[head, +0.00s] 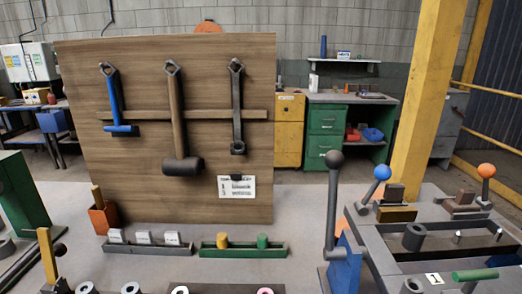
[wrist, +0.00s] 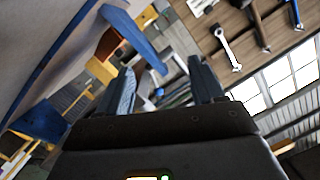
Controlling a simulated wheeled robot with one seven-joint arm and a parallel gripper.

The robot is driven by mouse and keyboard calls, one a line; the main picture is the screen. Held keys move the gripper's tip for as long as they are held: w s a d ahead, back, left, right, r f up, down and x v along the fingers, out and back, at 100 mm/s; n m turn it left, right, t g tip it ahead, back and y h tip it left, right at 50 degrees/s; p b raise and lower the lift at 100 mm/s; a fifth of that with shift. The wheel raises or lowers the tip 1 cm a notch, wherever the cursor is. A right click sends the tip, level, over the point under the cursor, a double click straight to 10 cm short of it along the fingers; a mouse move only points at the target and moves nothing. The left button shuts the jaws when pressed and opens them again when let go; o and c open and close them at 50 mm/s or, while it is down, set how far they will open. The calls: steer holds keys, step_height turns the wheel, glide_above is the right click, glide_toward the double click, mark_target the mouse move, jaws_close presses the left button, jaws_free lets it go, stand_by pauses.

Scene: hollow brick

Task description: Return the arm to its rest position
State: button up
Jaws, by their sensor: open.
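My gripper (wrist: 165,82) shows in the wrist view, with its two dark fingers apart. Nothing is visible held between them; blurred objects of the place show in the gap beyond. The wrist view is strongly tilted. My arm and gripper do not show in the head view, so their place over the bench cannot be told from there.
Upright levers (head: 331,205) and a yellow post (head: 428,100) rise at right. Small blocks and rings line the front.

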steer(key=s+d+f+n+h, duration=0.1)
steer(key=s+d, duration=0.3)
steer(key=s, duration=0.7)
steer(key=s+d+f+n+g+h, duration=0.1)
steer(key=s+d+n, duration=0.2)
steer(key=s, duration=0.8)
steer(key=shift+d, duration=0.4)
